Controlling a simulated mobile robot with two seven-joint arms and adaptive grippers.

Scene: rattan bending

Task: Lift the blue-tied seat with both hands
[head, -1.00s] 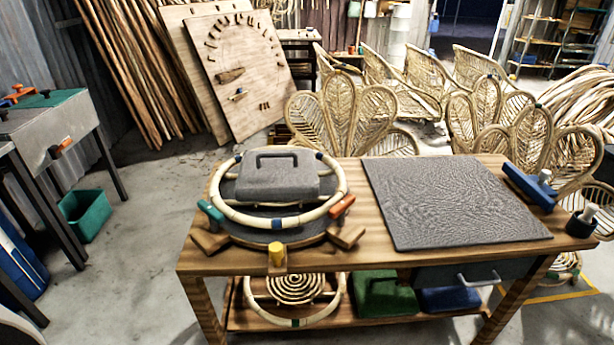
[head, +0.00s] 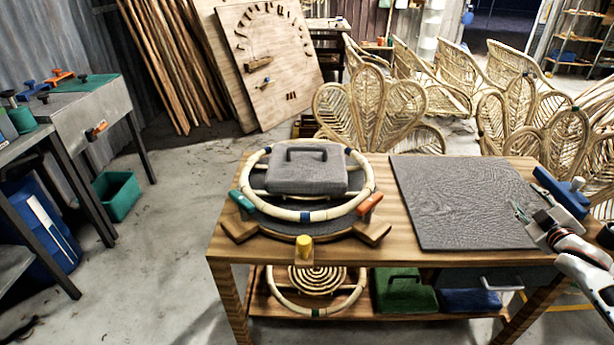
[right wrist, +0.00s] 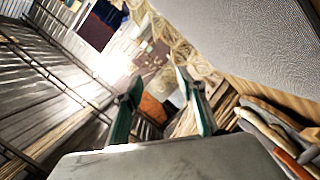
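The blue-tied seat (head: 345,208) is a pale rattan ring with dark blue bindings. It rests on a round dark form on the wooden workbench. A grey padded block (head: 300,178) with a handle sits on top, inside the ring, and hides part of it. An orange and a teal clamp stand at its sides. My right gripper (head: 522,212) is over the right end of the bench, above the grey mat and well away from the seat. In the right wrist view its two green fingers (right wrist: 158,78) are apart with nothing between them. My left gripper is not in view.
The grey mat (head: 455,200) covers the bench's right half. A blue clamp tool (head: 562,190) lies at the right edge. A yellow peg (head: 304,246) stands at the bench's front. Rattan chairs (head: 375,105) are behind. Floor at left is free around a green bin (head: 118,195).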

